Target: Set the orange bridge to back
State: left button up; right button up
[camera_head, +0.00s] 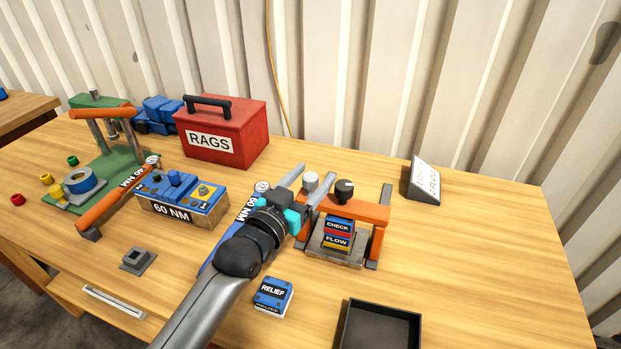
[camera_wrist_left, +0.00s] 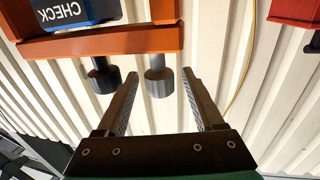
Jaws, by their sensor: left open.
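The orange bridge (camera_head: 360,211) stands over a stack of blocks, and its right leg is near the front end of a dark rail (camera_head: 386,192) that runs on behind it. A pale grey knob (camera_head: 310,180) and a black knob (camera_head: 344,188) sit on top. My left gripper (camera_head: 316,172) is open at the bridge's left end. In the left wrist view the bridge (camera_wrist_left: 110,42) appears upside down, and the grey knob (camera_wrist_left: 158,80) shows between the open fingertips; contact cannot be told. My arm hides the bridge's left part. My right gripper is out of view.
Under the bridge are blocks marked CHECK (camera_head: 338,226) and FLOW (camera_head: 337,241). A RELIEF block (camera_head: 273,295) and black tray (camera_head: 346,335) are in front. A wedge sign (camera_head: 424,181) stands right. Left are a 60 NM box (camera_head: 180,205) and red RAGS box (camera_head: 235,130). The table's right is clear.

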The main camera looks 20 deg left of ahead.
pick_arm(q)
grip_shut()
dwell(0.6)
dwell(0.8)
